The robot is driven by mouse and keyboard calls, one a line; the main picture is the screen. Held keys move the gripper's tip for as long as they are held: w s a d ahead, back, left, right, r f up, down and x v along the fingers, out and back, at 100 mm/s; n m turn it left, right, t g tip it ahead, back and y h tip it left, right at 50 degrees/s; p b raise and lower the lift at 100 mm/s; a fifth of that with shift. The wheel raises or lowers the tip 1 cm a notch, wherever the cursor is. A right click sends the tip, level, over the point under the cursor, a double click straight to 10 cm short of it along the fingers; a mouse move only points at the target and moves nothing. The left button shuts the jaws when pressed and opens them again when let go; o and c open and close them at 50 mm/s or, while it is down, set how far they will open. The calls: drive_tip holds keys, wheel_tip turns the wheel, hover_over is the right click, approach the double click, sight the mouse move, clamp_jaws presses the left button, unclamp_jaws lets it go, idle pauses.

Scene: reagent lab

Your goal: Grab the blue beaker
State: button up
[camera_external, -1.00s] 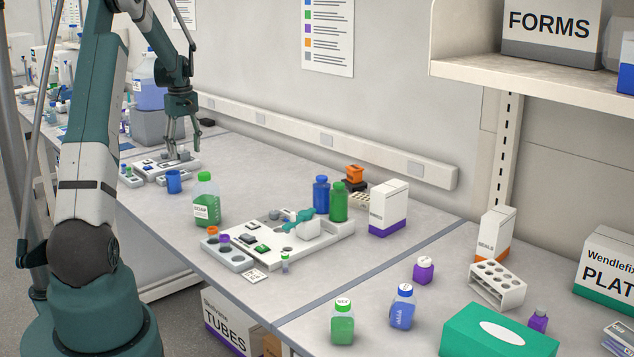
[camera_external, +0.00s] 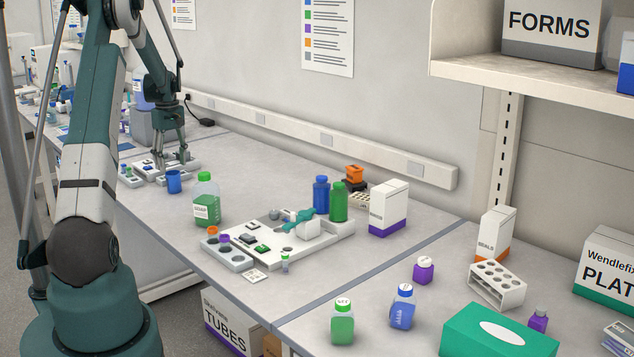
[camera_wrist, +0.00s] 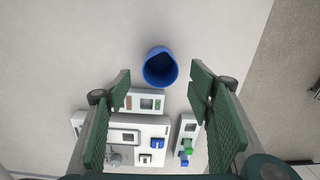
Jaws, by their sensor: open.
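The blue beaker (camera_external: 173,182) stands upright on the bench at the left in the external view. In the wrist view the blue beaker (camera_wrist: 160,68) shows from above, its open mouth facing the camera, and it looks empty. My gripper (camera_external: 171,160) is over the white device just behind the beaker. In the wrist view my gripper (camera_wrist: 160,78) has its green finger pads wide apart, with nothing between them. The beaker lies ahead, near the line between the fingertips and slightly beyond them. No contact shows.
A white device (camera_wrist: 125,132) with small blocks lies under my fingers, with a small rack (camera_wrist: 187,135) beside it. A green-capped bottle (camera_external: 206,200) stands right of the beaker. The bench edge is close on the beaker's near side. Bare bench lies behind the bottle.

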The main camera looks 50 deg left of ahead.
sight(173, 178)
drive_tip(key=shift+f, duration=0.75)
drive_tip(key=shift+f, duration=0.1)
drive_tip(key=shift+d+f, duration=0.15)
drive_tip(key=shift+f, duration=1.1)
drive_tip(key=shift+d+f, duration=0.1)
drive_tip(key=shift+f, duration=1.15)
drive_tip(key=shift+c, duration=0.6)
drive_tip(key=c, duration=0.9)
